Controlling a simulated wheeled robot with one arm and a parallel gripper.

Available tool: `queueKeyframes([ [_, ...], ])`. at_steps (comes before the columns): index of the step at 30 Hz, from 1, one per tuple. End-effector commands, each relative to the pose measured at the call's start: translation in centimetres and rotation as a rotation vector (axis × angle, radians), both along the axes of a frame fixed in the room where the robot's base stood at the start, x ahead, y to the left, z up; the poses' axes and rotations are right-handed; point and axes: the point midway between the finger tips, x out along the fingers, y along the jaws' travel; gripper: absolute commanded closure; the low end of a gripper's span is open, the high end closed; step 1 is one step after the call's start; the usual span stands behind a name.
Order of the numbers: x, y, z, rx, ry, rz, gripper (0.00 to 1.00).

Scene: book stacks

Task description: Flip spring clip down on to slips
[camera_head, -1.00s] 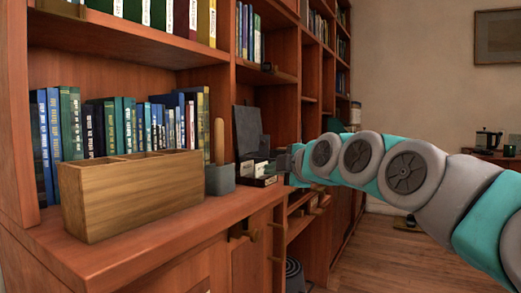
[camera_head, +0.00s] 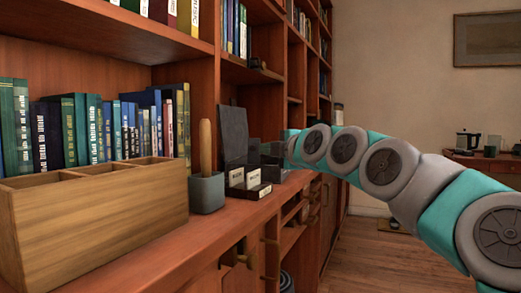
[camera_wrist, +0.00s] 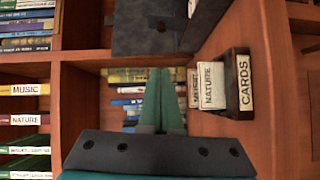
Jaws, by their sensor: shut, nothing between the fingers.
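My gripper (camera_wrist: 160,75) is shut and empty, its teal fingers together in the wrist view. In the head view its end (camera_head: 286,147) is beside a dark block at the shelf edge. A dark slab (camera_wrist: 135,28) with a small round fitting crosses the top of the wrist view, beyond my fingertips, with a small pale piece (camera_wrist: 192,8) at its edge. I cannot tell for sure which part is the spring clip or the slips. In the head view a dark panel (camera_head: 232,135) stands upright behind small labelled cards (camera_head: 236,177).
A wooden divided box (camera_head: 95,215) and a grey cup (camera_head: 206,193) with a wooden stick stand on the ledge. Books fill the shelf behind. In the wrist view a CARDS box (camera_wrist: 239,85) is right of my fingers. The floor at right is open.

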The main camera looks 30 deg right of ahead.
Motion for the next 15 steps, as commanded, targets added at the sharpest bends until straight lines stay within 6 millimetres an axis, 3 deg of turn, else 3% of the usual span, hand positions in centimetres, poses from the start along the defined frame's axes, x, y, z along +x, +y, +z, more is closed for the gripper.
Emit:
queueKeyframes([
  [15, 7.8, 0.4, -0.8, 0.000, 0.003, 0.002, 1.00],
])
